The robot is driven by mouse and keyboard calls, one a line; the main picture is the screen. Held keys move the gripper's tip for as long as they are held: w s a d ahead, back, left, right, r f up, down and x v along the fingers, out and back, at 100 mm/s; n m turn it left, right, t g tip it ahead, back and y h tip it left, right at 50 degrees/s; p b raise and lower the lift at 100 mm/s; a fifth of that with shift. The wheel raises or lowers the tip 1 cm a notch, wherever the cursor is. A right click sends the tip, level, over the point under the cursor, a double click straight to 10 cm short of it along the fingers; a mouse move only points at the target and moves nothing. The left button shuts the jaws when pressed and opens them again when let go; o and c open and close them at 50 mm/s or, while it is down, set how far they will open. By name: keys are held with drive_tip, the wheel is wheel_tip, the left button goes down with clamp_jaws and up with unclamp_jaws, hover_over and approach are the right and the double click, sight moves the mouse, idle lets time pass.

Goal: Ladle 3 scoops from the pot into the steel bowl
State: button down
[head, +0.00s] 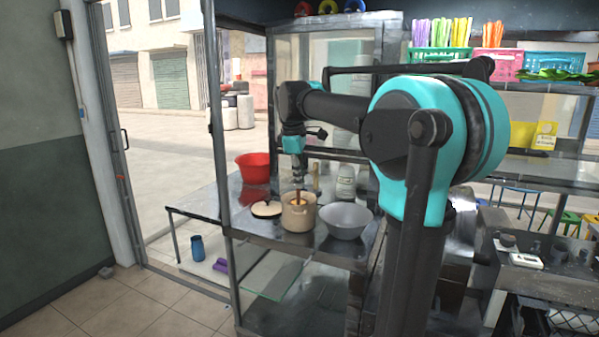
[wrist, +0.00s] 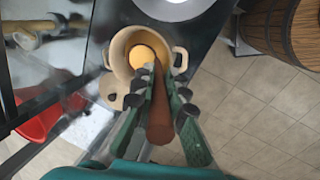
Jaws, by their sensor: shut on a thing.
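The beige two-handled pot (head: 298,219) stands on the metal counter and also shows in the wrist view (wrist: 119,46). The steel bowl (head: 346,222) stands just right of it; its edge shows at the top of the wrist view (wrist: 172,8). My gripper (wrist: 160,84) is above the pot, pointing down, shut on the brown handle of the ladle (wrist: 161,118). The ladle's lower end is over or inside the pot, where a round orange-yellow area shows. I cannot tell whether that is the scoop or the contents. The bowl's inside looks grey and empty in the head view.
A pale lid with a dark knob (head: 266,209) lies left of the pot. A red basin (head: 253,168) stands behind it. A white container (head: 346,182) stands behind the bowl. A dark frame post (head: 228,200) rises at the counter's left edge.

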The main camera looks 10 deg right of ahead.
drive_tip(key=shift+s+a+x, duration=0.1)
drive_tip(key=shift+s+x, duration=0.05)
drive_tip(key=shift+x, duration=0.7)
drive_tip(key=shift+s+a+x, duration=0.15)
drive_tip(key=shift+x, duration=0.65)
drive_tip(key=shift+s+a+x, duration=0.1)
drive_tip(key=shift+s+x, duration=0.05)
drive_tip(key=shift+x, duration=0.7)
drive_tip(key=shift+f, duration=0.1)
